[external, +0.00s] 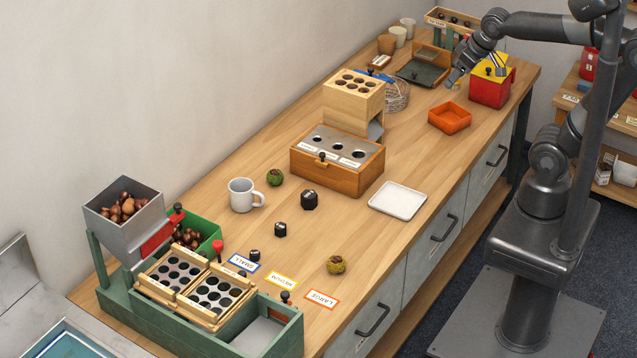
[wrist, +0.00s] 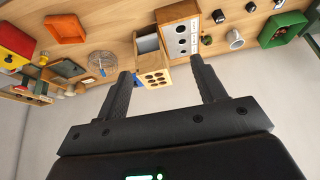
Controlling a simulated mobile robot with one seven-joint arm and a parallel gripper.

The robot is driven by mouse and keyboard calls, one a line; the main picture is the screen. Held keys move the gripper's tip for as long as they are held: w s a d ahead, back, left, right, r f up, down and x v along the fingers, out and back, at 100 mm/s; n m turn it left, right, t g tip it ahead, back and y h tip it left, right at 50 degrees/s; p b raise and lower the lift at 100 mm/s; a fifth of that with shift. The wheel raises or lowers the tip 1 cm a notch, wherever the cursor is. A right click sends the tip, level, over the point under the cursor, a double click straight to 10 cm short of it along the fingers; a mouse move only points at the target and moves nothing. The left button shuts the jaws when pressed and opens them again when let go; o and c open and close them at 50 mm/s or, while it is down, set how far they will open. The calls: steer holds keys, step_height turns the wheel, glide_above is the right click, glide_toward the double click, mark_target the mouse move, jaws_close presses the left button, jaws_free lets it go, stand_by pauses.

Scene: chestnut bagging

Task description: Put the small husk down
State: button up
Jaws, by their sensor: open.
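Two round husks rest apart on the wooden bench: a green husk (external: 275,177) by the white mug, and a yellow-brown husk (external: 336,264) near the front edge by the coloured labels. Their sizes look alike, so I cannot tell which is the small husk. The green husk also shows in the wrist view (wrist: 207,40). My gripper (external: 474,75) is raised over the far end of the bench, well away from both husks. In the wrist view its two fingers (wrist: 161,72) stand wide apart with nothing between them.
An orange tray (external: 449,124) and a red box (external: 491,91) stand near my gripper. A wooden box with holes (external: 338,178) stands mid-bench, with a white tray (external: 398,201) beside it. A green sorting rack (external: 180,319) fills the near end. Bench around the yellow-brown husk is clear.

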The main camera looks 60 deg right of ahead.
steer(key=s+f, duration=0.1)
steer(key=s, duration=0.5)
steer(key=shift+d+f, duration=0.3)
steer(key=shift+d, duration=0.15)
stand_by(0.7)
